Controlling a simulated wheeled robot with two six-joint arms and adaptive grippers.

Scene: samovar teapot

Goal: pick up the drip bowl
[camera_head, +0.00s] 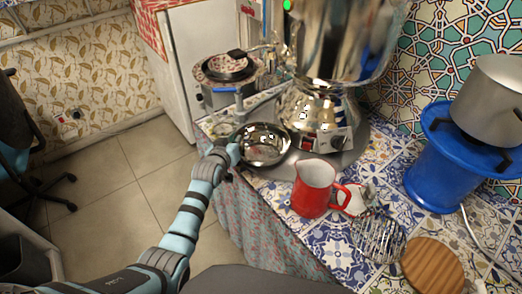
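The drip bowl is a shiny round metal bowl (266,150). It sits on the grey tray (338,162) in front of the tall silver samovar (317,118), below its body. My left arm reaches in from the lower left, and my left gripper (232,154) is at the bowl's left rim. It looks very close to the rim, but I cannot tell whether it touches. Its fingertips are small and partly hidden, so its opening does not show clearly. My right gripper is not in view.
A red pitcher (313,188) stands just right of and in front of the bowl. A wire whisk (378,236), a round wooden board (432,265) and a blue stand (436,165) with a pot (490,98) are farther right. Pans (228,68) sit behind. The counter's left edge is close to the bowl.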

